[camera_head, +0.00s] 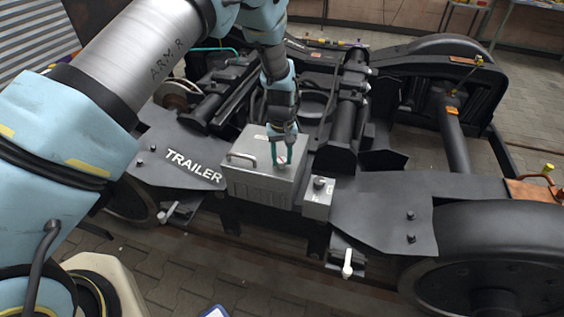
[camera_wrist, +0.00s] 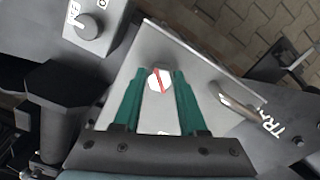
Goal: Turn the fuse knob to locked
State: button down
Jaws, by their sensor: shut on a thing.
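A round knob with a white face and a red bar, taken to be the fuse knob (camera_wrist: 160,81), sits on the top of a grey metal box (camera_head: 258,184). My gripper (camera_head: 281,163) reaches down onto the box from above. Its two green fingers are shut on the knob from both sides, as the wrist view shows (camera_wrist: 159,76). The red bar runs slightly tilted between the fingers. A white label on the box top is partly hidden by the gripper, and I cannot read it.
A handle (camera_head: 241,157) stands up on the box top near the left. A smaller box (camera_head: 317,203) with another grey knob (camera_wrist: 88,27) is to the right. A plate lettered TRAILER (camera_head: 190,165) lies left. A white-handled lever (camera_head: 347,264) hangs in front.

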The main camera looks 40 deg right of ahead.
aim_at(281, 160)
jog(key=m+b, duration=0.2)
jog(key=m, duration=0.2)
jog(key=shift+m, duration=0.3)
jog(key=shift+w+m+b, duration=0.1)
jog(key=shift+m+b, duration=0.75)
jog(key=shift+m, duration=1.65)
jog(key=shift+c, duration=2.3)
grip_release()
notch_tip(281, 160, up, 11)
jog(key=b, duration=0.2)
jog(key=shift+a, duration=0.1)
